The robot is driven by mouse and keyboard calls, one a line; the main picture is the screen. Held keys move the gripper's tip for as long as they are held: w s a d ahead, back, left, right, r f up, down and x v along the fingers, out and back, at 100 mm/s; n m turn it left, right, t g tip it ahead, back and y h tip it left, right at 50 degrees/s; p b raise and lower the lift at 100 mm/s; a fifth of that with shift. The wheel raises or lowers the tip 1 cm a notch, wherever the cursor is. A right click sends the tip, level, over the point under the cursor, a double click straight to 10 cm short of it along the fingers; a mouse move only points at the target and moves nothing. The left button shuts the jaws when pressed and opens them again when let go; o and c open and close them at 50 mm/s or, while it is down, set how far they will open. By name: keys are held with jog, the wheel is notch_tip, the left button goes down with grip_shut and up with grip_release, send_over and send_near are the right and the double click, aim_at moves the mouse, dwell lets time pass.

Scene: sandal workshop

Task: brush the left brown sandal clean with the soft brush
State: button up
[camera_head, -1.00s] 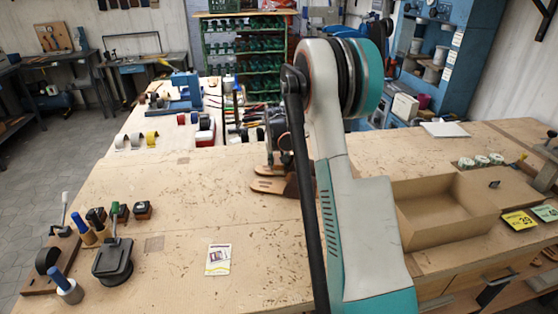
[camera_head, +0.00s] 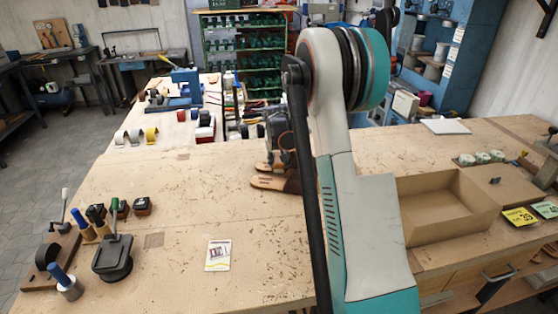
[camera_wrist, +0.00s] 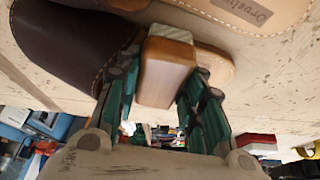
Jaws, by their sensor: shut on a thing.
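My gripper (camera_wrist: 164,84) is shut on the soft brush (camera_wrist: 166,66), a wooden block with a pale bristle face, in the wrist view. A brown sandal (camera_wrist: 70,45) with a dark upper and light stitching lies beside the brush there; part of its tan sole shows behind the brush. I cannot tell whether the bristles touch it. A second sandal's tan footbed (camera_wrist: 250,12), with lettering, shows at the top right. In the head view, a sandal sole (camera_head: 268,182) shows on the bench beside my arm, which hides most of the pair.
An open cardboard-coloured tray (camera_head: 440,205) stands right of my arm. Stamps and blue-handled tools (camera_head: 66,282) stand at the bench's left. A small card (camera_head: 218,255) lies in front. The bench between is largely clear.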

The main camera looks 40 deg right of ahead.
jog(key=shift+w+d, duration=0.8)
jog(key=shift+w, duration=0.2)
jog(key=shift+s+a, duration=0.1)
jog(key=shift+s+a+b, duration=0.35)
jog(key=shift+s+a, duration=0.4)
jog(key=shift+s, duration=0.25)
jog(key=shift+r+p, duration=2.2)
jog(key=shift+r, duration=1.8)
jog(key=shift+w+f, duration=0.1)
